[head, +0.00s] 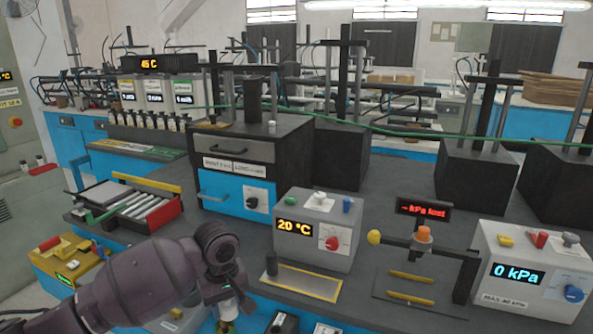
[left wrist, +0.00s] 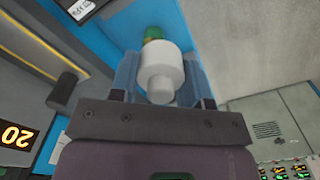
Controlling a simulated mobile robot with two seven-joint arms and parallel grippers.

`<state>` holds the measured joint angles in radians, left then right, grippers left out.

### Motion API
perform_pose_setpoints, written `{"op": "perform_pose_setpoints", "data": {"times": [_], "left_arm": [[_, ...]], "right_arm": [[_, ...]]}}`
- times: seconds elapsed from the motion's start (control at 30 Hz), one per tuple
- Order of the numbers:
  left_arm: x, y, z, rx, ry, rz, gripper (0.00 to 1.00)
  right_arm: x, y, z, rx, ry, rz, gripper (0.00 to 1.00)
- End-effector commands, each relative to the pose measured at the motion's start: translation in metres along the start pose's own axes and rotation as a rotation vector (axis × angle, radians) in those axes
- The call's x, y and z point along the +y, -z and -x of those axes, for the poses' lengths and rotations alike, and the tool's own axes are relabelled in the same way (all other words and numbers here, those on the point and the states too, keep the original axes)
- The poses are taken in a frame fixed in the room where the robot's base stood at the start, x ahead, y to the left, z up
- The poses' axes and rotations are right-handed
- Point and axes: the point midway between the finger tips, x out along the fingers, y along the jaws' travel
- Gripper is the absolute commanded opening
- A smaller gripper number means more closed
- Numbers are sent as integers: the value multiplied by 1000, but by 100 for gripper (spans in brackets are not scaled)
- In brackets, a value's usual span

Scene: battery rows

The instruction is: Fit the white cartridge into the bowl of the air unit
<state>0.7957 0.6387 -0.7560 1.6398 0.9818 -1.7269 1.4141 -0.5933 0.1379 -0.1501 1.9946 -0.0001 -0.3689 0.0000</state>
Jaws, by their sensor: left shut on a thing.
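My left gripper (head: 226,301) points down past the near edge of the bench in the head view. In the left wrist view its bluish fingers (left wrist: 160,75) are on both sides of the white cartridge (left wrist: 161,70), a stepped white cylinder, and are shut on it. A green part with a brownish end (left wrist: 152,34) shows just beyond the cartridge; I cannot tell whether it is joined to it. The cartridge is mostly hidden by my gripper in the head view. I cannot make out the air unit's bowl in either view. My right gripper is not in view.
A grey box reading 20 °C (head: 318,236) stands on the bench right of my left arm, with a yellow-edged plate (head: 300,282) before it. A tray of silver rods (head: 170,208) is at left. A 0 kPa box (head: 528,280) stands at right.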

Motion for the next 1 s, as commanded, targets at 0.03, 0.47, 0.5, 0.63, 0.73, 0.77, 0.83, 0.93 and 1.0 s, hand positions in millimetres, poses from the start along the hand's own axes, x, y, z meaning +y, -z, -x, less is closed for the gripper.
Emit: {"op": "perform_pose_setpoints", "data": {"times": [0.03, 0.47, 0.5, 0.63, 0.73, 0.77, 0.83, 0.93, 1.0], "left_arm": [[1, -9, 10, 3, -3, -95, 16], [-71, -61, 48, -4, 1, -557, 16], [-76, -60, 48, -4, 1, -554, 16], [-85, -56, 45, -4, 1, -542, 16], [-86, -57, 44, -5, -1, -540, 16], [-86, -57, 44, -5, -2, -540, 16], [-86, -57, 44, -5, -3, -539, 16], [-86, -57, 44, -5, -1, -538, 16], [-86, -56, 44, -4, -1, -538, 16]], "right_arm": [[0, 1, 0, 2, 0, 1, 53], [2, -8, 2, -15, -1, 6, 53], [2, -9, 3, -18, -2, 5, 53], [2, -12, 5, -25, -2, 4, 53], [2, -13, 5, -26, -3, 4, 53], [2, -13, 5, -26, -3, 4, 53], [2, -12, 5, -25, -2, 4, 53], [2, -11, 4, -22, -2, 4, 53], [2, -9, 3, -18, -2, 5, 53]]}}
